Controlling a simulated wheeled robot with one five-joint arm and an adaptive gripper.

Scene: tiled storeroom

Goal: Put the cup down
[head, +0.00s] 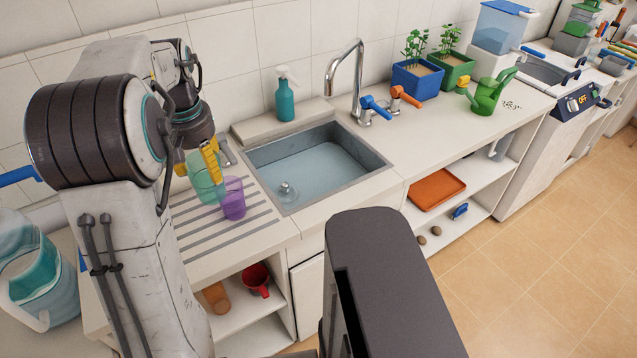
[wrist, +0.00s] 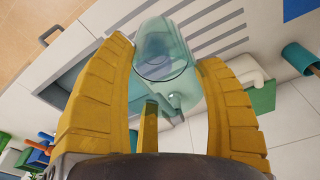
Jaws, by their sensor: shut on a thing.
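A clear teal cup (wrist: 166,55) is between the yellow fingers of my gripper (wrist: 168,92) in the wrist view. In the head view the teal cup (head: 203,186) is over the ribbed drainboard (head: 190,240), left of the sink. My gripper (head: 197,165) is shut on it, with the arm coming down from above. I cannot tell whether its base touches the drainboard. A clear purple cup (head: 233,200) stands upright on the drainboard just right of the teal cup, overlapping it in the head view.
The sink (head: 318,165) opens right of the drainboard, with a chrome tap (head: 345,75) and a soap bottle (head: 285,100) behind. A red mug (head: 257,280) and an orange cup (head: 215,297) are on the shelf below. The drainboard's front part is clear.

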